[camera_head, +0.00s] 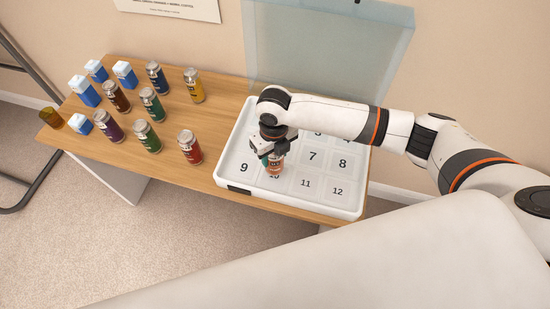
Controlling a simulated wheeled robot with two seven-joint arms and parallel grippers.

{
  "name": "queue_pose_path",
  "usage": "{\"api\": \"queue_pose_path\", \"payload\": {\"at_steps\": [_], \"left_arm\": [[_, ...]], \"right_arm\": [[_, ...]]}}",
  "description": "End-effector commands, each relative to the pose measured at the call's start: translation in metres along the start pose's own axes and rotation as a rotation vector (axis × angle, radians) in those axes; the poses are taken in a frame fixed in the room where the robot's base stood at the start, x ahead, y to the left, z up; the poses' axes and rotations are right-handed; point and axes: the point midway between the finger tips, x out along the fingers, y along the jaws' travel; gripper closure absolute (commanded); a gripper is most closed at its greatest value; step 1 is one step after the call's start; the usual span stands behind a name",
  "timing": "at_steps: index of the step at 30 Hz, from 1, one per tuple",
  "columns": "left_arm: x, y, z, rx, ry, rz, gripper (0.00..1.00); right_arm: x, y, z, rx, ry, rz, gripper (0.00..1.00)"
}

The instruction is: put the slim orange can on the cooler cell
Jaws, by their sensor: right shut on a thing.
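My right gripper (267,150) points down into the white cooler tray and is shut on the slim orange can (275,167). The can is upright, and its upper part is hidden by the gripper. It is over the front part of the tray, just behind the number 10, whose cell it partly covers. I cannot tell whether its base touches the tray floor. The cooler (290,203) has numbered cells; 7, 8, 9, 11 and 12 are readable, and my arm covers several back ones. My left gripper is not in view.
The cooler's translucent lid (325,45) stands open behind it. Left on the wooden table (85,143) are a red can (189,148), a yellow can (194,86), several other cans, blue-and-white cartons (84,91) and an amber glass (51,118). The table's front strip is clear.

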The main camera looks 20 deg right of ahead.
Motion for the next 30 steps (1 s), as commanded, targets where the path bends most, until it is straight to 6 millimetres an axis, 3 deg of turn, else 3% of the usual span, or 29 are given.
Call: {"api": "queue_pose_path", "payload": {"at_steps": [6, 17, 18, 21, 30], "left_arm": [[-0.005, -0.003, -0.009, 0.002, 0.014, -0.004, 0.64], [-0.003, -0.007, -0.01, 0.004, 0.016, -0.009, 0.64], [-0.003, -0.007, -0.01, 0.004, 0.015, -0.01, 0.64], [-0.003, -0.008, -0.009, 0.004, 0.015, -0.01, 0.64], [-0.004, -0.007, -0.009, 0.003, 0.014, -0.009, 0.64]], "right_arm": [[0.029, 0.0, 0.001, 0.0, -0.002, 0.0, 0.83], [0.035, 0.0, 0.0, 0.0, 0.0, 0.001, 0.83], [0.035, 0.0, 0.0, 0.0, 0.0, 0.001, 0.49], [0.035, 0.0, 0.001, 0.0, 0.0, 0.001, 0.33], [0.033, 0.0, 0.001, 0.0, -0.001, 0.001, 0.31]]}}
